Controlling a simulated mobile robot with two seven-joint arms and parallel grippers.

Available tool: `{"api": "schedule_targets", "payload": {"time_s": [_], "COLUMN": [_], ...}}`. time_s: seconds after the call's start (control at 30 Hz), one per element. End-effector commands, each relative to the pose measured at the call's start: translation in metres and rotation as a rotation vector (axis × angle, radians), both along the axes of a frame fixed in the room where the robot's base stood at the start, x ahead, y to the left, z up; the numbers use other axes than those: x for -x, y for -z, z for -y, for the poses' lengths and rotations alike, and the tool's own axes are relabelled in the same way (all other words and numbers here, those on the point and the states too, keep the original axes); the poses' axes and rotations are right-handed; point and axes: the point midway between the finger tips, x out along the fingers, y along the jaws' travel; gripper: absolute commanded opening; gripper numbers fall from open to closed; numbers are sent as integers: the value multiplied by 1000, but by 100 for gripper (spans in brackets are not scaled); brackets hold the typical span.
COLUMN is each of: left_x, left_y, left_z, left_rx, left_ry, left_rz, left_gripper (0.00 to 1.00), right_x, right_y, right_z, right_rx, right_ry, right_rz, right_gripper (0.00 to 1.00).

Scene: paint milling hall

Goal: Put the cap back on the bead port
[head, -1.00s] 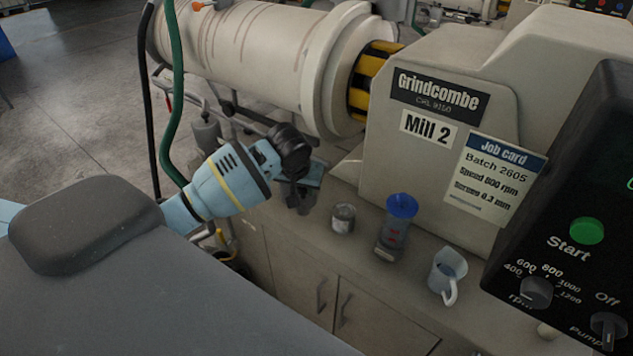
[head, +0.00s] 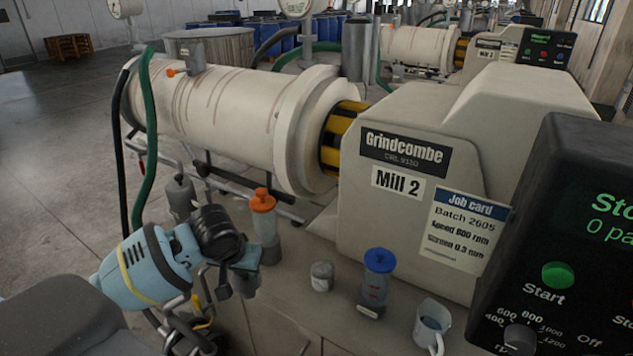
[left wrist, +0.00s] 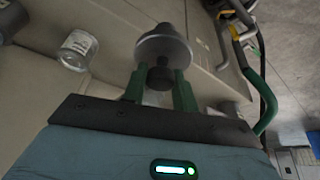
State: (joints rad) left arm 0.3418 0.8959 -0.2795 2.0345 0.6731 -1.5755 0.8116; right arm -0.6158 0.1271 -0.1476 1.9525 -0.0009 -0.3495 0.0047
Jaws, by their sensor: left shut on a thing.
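My left gripper (head: 241,270) is shut on the black knob of a grey metal cap (left wrist: 165,47). In the left wrist view the green fingers (left wrist: 158,82) grip the knob from both sides, with the wide flange and narrower plug beyond it. In the head view the cap (head: 246,284) is a small dark shape at the gripper's tip, partly hidden, near the bench's left end. A short grey stub (head: 191,54) stands on top of the mill's cream barrel (head: 235,105), beside an orange lever; I cannot tell whether it is the open bead port. My right gripper is not in view.
Green and black hoses (head: 146,150) hang left of the barrel. The control panel (head: 565,250) is at right.

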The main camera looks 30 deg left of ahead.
Motion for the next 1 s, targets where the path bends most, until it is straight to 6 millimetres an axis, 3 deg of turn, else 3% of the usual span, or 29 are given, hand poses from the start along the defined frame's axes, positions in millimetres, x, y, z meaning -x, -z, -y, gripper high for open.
{"api": "schedule_targets", "payload": {"time_s": [0.17, 0.27, 0.5, 0.7, 0.83, 1.0], "left_x": [-1, 0, 10, 27, 34, 36], "left_y": [-2, -5, -31, -56, -65, -67], "left_z": [2, 18, 103, 159, 175, 179], "left_rx": [1, 9, 27, 14, 2, -1], "left_ry": [3, 24, 155, 261, 296, 303], "left_rz": [3, 1, -8, -2, 3, 3], "left_gripper": [0, 0, 0, 0, 0, 0], "right_x": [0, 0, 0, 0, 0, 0], "right_y": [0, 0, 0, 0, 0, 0], "right_z": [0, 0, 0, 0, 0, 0], "right_rx": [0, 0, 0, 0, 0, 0], "right_ry": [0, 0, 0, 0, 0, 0], "right_rz": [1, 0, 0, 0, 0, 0], "right_gripper": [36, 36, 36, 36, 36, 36]}}
